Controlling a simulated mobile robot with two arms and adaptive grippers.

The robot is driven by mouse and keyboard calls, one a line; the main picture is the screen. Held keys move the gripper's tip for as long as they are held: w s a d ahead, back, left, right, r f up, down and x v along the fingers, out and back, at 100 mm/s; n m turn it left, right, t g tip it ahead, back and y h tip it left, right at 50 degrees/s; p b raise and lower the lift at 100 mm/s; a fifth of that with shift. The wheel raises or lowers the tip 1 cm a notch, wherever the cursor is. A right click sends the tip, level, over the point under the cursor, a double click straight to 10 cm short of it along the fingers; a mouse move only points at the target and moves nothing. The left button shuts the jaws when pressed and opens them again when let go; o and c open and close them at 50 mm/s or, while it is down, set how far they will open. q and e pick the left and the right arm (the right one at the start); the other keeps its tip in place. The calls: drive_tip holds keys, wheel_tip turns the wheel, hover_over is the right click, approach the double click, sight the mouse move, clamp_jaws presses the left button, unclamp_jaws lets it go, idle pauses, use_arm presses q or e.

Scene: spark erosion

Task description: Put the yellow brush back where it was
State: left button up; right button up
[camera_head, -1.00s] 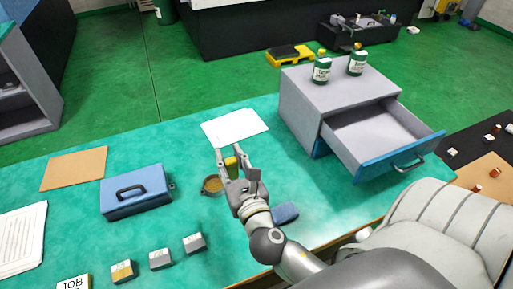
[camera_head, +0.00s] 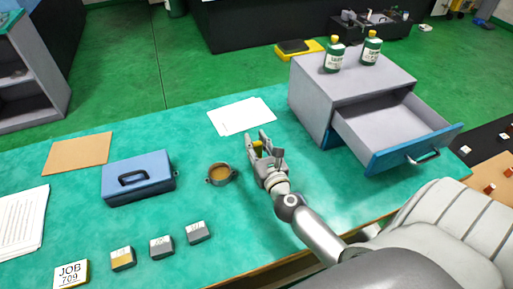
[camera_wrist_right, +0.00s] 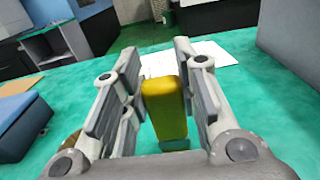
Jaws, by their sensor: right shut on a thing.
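The yellow brush (camera_head: 258,151) is held in my right gripper (camera_head: 264,146), above the green table and to the right of the round brown-topped pot (camera_head: 220,174). In the right wrist view the brush (camera_wrist_right: 165,105) stands upright between the two fingers (camera_wrist_right: 160,88), which are shut on it. Its lower end is partly hidden by the gripper. My left gripper is not in view.
White paper (camera_head: 242,117) lies behind the gripper. The grey cabinet (camera_head: 310,105) has an open drawer (camera_head: 405,140) at right and two green bottles (camera_head: 334,57) on top. A blue box (camera_head: 138,178) and several small blocks (camera_head: 162,247) stand at left.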

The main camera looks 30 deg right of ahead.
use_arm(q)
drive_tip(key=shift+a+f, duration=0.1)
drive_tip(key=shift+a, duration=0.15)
use_arm(e)
drive_tip(key=shift+f, duration=0.1)
drive_tip(key=shift+f, duration=0.2)
drive_tip(key=o, duration=1)
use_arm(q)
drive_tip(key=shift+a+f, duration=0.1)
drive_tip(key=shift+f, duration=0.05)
use_arm(e)
drive_tip(key=shift+r, duration=0.1)
